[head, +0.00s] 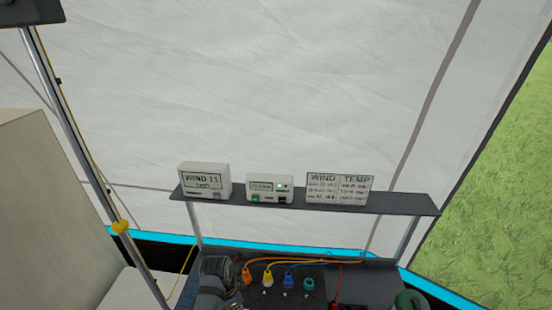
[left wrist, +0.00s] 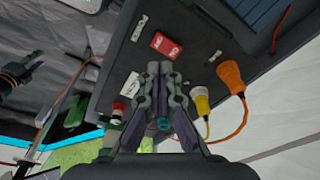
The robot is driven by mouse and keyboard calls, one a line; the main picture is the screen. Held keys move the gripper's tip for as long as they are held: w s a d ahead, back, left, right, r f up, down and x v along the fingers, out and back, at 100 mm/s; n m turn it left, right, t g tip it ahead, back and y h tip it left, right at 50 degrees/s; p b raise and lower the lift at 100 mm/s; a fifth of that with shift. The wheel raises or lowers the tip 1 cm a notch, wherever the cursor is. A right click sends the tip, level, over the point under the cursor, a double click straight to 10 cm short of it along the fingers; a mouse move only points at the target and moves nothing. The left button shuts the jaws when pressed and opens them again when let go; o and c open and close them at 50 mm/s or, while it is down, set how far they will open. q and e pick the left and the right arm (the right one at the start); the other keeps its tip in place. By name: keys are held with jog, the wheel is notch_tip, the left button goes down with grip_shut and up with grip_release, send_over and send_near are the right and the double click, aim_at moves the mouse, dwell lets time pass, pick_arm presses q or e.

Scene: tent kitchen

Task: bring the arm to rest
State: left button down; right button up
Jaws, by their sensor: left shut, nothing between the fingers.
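My left gripper (left wrist: 160,78) is shut and empty in the left wrist view, its two dark fingers together in front of the dark panel (left wrist: 195,20). In the head view, part of my left arm shows at the bottom, left of the plugs, over the panel's left end; its fingertips cannot be made out there.
A shelf (head: 290,202) above holds a wind display (head: 204,181), a small box (head: 270,188) and a wind-temperature card (head: 339,188).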

pick_arm(q)
jog(key=s+a+r+n+t+y, duration=0.1)
jog(key=s+a+r+n, duration=0.35)
jog(key=s, duration=0.25)
jog(key=s+a+r+n+t+y, duration=0.1)
jog(key=s+a+r+n+t, duration=0.15)
jog(key=s+a+n, duration=0.3)
jog(key=s+a+f+g+b, duration=0.1)
jog(key=s+f+b, duration=0.15)
jog(key=f, duration=0.95)
jog(key=s+a+f+n+b, duration=0.1)
jog(key=f+b, duration=0.2)
jog(key=f, duration=0.9)
jog(key=s+a+f+g+b, duration=0.1)
jog(key=s+f+b, duration=0.15)
jog(key=f, duration=1.05)
jog(key=s+f+g+b, duration=0.1)
jog(key=s+f+b, duration=0.4)
jog(key=s+f, duration=1.1)
jog(key=shift+a+f, duration=0.4)
jog(key=shift+f, duration=0.4)
